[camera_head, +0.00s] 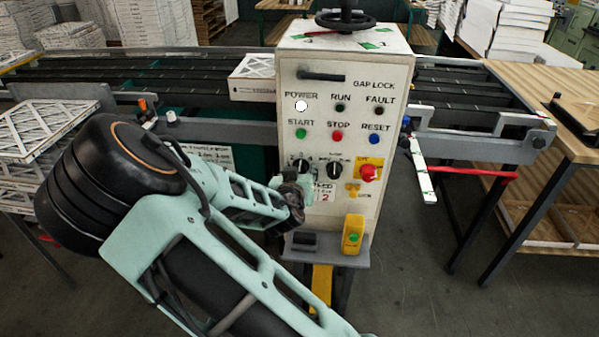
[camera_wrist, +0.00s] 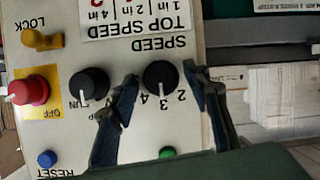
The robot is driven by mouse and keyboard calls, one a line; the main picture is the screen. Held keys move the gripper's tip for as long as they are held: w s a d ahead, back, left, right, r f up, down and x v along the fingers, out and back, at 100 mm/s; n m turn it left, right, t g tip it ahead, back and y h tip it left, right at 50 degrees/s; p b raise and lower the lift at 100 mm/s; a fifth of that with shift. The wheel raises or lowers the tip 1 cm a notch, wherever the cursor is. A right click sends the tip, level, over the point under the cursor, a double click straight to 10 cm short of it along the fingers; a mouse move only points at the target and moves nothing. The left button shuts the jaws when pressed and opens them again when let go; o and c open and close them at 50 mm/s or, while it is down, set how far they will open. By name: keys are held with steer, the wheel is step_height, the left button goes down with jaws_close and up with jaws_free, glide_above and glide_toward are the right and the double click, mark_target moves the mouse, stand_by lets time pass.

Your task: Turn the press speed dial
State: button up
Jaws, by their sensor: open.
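The press speed dial (camera_wrist: 160,77) is a round black knob on the pale control panel, with the upside-down word SPEED beside it in the wrist view and the numbers 2, 3 and 4 around it. A light pointer mark shows on its lower edge in that view. In the head view the dial (camera_head: 300,164) is the left one of two black knobs, just above my gripper (camera_head: 295,188). In the wrist view my gripper (camera_wrist: 160,75) is open, with one finger on each side of the dial. I cannot tell whether either finger touches it.
A second black knob (camera_wrist: 88,85) is close beside the left finger. A red stop knob (camera_head: 369,173) on a yellow plate and a yellow lock lever (camera_head: 352,188) are further right. START (camera_head: 300,133), STOP (camera_head: 337,136) and RESET (camera_head: 375,139) buttons sit above. A shelf (camera_head: 300,250) juts out below.

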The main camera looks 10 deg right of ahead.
steer(key=c, duration=1.2)
steer(key=shift+o, duration=0.2)
steer(key=shift+a+n, duration=0.1)
steer(key=shift+n, duration=0.2)
steer(key=shift+w+a+f+n+g+h, duration=0.1)
steer(key=shift+a+n+g+h, duration=0.1)
steer(key=shift+n+h, duration=1)
steer(key=shift+a+n+g+h, duration=0.15)
steer(key=shift+n+h, duration=0.65)
steer(key=shift+n, duration=0.8)
steer(key=shift+d+b, duration=0.15)
steer(key=shift+b, duration=0.15)
